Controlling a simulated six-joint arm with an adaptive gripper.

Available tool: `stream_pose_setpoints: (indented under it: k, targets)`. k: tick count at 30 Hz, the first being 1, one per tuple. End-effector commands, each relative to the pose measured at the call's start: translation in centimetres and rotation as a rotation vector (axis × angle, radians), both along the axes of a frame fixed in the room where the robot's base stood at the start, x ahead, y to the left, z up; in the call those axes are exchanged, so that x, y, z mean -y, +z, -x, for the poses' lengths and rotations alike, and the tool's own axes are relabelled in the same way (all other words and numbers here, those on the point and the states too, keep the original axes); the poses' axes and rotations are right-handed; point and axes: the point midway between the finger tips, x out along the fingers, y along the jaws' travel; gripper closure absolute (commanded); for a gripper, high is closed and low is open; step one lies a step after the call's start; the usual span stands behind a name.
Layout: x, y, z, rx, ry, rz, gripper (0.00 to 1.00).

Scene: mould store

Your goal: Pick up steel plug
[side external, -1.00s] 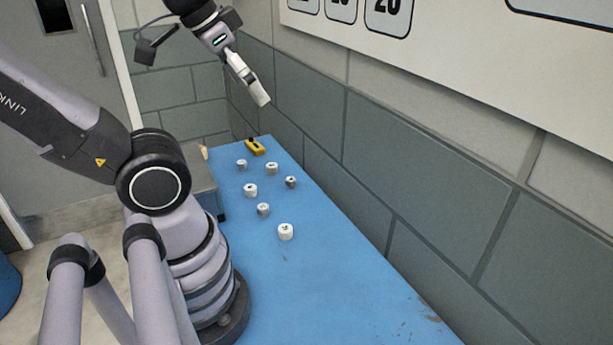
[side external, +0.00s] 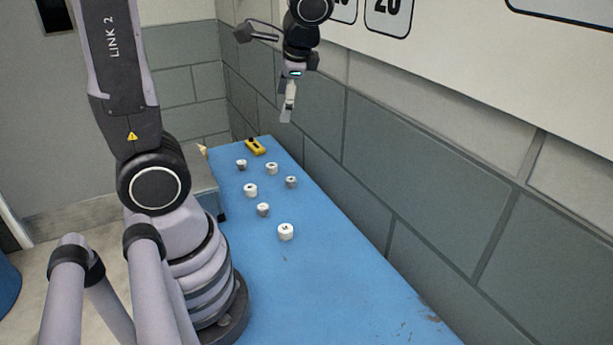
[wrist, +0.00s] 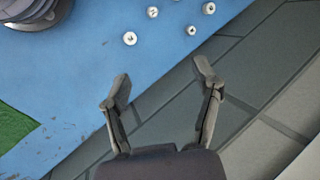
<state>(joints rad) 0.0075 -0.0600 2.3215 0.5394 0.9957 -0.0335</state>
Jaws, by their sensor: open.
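Three small grey, metallic-looking plugs stand on the blue bench: one at the far left (side external: 242,165), one on the right (side external: 291,181) and one nearer the middle (side external: 263,209). I cannot tell which one the task means. In the wrist view, a grey plug (wrist: 191,30) and another grey plug (wrist: 152,12) show near the top edge. My gripper (side external: 286,117) hangs well above the bench near the wall, apart from every plug. In the wrist view, my gripper (wrist: 162,80) has its fingers spread, with nothing between them.
Three white plugs stand among the grey ones: a near one (side external: 286,232), a middle one (side external: 250,190) and a far one (side external: 272,168). A yellow object (side external: 255,147) lies at the bench's far end. A block wall (side external: 430,200) borders the right side. The near blue bench (side external: 330,290) is clear.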

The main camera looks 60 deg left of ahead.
Motion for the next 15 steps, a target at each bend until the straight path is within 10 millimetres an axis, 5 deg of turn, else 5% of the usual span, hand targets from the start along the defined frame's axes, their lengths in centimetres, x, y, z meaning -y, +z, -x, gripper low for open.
stream_pose_setpoints:
  k: [8,15]
  targets:
    - [-5.0,-8.4,-6.4,-0.413,-0.258,-0.292,0.36]
    - [-7.9,-18.7,-10.3,-0.711,-0.556,-0.481,0.36]
